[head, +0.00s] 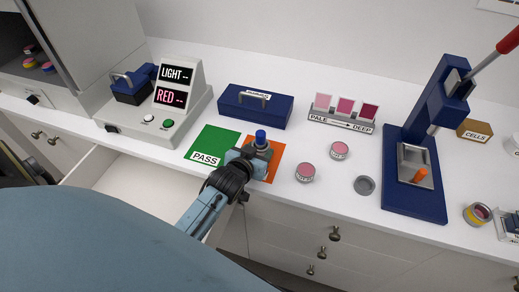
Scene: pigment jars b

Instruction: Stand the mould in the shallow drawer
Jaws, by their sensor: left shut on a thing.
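My left gripper (258,151) is over the orange mat (276,150), shut on a small grey piece with a blue knob (261,137) on top. I take this piece to be the mould; it is upright, and its lower part is hidden by the gripper. I cannot tell whether it touches the mat. An open, pale drawer (130,187) sticks out below the counter at the left, and the part of it that shows looks empty. My own body covers its front. My right gripper is not in view.
A green PASS mat (213,143) lies left of the gripper. A navy case (254,107) stands behind it, and a grey meter (172,105) at the left. Pink jars (305,173) and a grey dish (364,185) stand to the right, before a navy lever press (414,190).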

